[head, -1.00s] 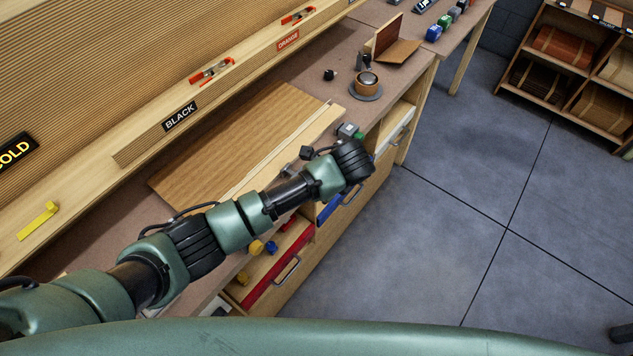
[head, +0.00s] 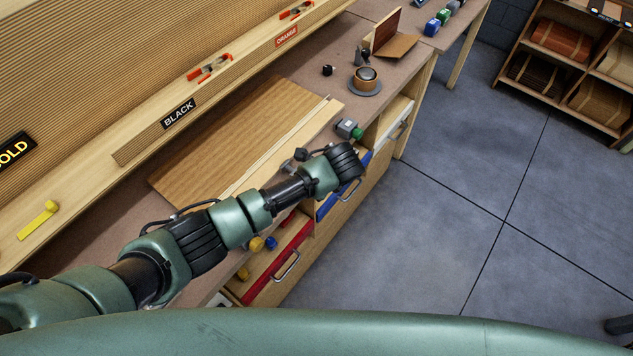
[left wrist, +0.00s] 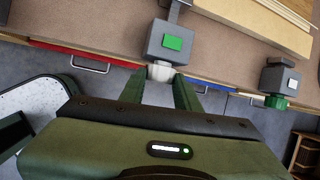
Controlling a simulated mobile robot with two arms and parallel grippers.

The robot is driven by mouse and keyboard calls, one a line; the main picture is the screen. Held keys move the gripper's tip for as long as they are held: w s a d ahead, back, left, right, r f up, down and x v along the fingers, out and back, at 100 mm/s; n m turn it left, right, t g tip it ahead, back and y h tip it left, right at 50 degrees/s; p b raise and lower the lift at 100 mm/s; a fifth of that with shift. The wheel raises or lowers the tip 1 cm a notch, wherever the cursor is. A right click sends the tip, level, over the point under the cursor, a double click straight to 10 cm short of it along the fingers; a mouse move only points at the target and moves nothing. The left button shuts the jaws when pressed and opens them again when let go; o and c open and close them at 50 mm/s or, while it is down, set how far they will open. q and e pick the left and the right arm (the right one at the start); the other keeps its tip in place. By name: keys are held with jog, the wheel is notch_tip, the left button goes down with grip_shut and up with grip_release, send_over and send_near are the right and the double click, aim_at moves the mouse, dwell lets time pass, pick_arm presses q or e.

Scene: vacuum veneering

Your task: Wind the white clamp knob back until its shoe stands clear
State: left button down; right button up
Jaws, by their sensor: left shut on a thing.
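In the left wrist view, the white clamp knob (left wrist: 161,73) sits at the front of a grey clamp body (left wrist: 168,52) with a green square on it, at the bench edge. My left gripper (left wrist: 162,80) has its two green fingers on either side of the knob and is shut on it. The clamp's shoe cannot be made out. In the head view my left wrist hides the fingers and knob; a dark grey clamp part (head: 301,154) shows beside it. My right gripper is in neither view.
A second grey clamp (head: 345,126) with a green knob (head: 357,133) stands further along the edge. A wood panel (head: 240,145) lies on the bench. Open drawers with a red front (head: 281,262) and a blue front (head: 328,203) jut out below.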

pick_arm(q)
jog(key=t+h, duration=0.1)
jog(key=t, duration=0.1)
jog(key=n+t+h+b, duration=0.1)
jog(key=t+h, duration=0.1)
jog(key=t, duration=0.1)
jog(key=shift+s+a+f+n+t+b, duration=0.25)
jog(key=shift+s+a+n+t+b, duration=0.05)
jog(key=shift+s+a+b, duration=0.1)
jog(key=shift+h, duration=0.3)
dwell(0.4)
jog(key=c, duration=1)
grip_release()
jog(key=shift+b+v, duration=0.65)
jog(key=shift+v, duration=3.25)
jog(key=shift+c, duration=0.2)
